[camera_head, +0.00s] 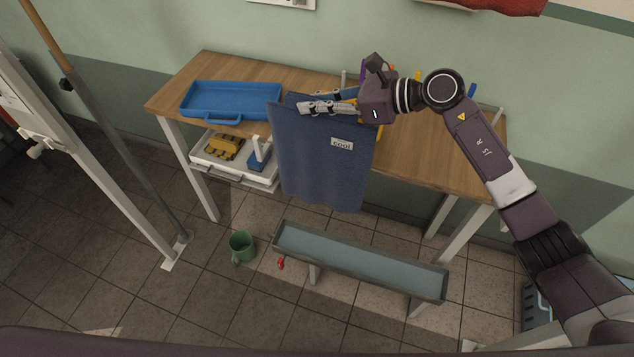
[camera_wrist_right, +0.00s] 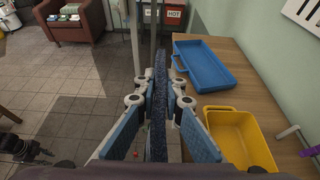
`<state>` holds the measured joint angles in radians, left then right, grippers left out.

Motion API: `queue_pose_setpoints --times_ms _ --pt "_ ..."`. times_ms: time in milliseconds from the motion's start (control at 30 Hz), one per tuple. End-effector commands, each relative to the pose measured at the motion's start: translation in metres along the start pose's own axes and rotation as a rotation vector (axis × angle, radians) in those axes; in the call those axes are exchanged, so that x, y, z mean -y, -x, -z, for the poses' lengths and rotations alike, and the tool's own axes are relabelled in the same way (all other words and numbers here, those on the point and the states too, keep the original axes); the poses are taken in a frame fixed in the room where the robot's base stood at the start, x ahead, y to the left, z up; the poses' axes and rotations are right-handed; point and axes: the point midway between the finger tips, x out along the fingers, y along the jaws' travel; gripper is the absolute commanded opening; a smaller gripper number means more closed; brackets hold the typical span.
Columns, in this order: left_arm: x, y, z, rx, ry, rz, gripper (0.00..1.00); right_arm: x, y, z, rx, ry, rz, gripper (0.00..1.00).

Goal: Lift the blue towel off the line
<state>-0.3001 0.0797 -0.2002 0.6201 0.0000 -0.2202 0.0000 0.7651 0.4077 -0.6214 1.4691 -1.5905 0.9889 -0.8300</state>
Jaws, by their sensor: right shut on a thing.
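The blue towel (camera_head: 322,160) hangs upright in front of the wooden table, with a pale label reading "cool" near its upper right. My right gripper (camera_head: 308,107) is shut on the towel's upper part. In the right wrist view the towel (camera_wrist_right: 159,100) is a thin dark blue sheet seen edge-on between the two finger pads. I cannot make out a line at the towel's top edge. My left gripper is not seen in the head view.
A blue tray (camera_head: 190,107) lies on the wooden table (camera_head: 440,160). A yellow bin (camera_wrist_right: 212,122) stands close to my right gripper. Below are a white drawer (camera_head: 205,165) with items, a green mug (camera_head: 241,246) and a long grey trough (camera_head: 360,264). A pole (camera_head: 120,145) stands at left.

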Motion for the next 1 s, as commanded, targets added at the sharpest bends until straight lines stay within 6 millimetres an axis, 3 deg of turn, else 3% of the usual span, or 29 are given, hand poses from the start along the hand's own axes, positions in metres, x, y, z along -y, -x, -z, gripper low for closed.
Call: queue_pose_setpoints --times_ms 400,767,1000 --pt "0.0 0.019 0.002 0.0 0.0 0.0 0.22 0.0 0.013 -0.034 0.003 0.002 0.001 0.0" --pt "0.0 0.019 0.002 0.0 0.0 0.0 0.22 0.0 0.013 -0.035 0.003 0.0 0.001 0.0" --pt "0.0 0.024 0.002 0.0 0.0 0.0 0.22 0.0 0.018 -0.046 0.003 0.002 0.001 0.0"
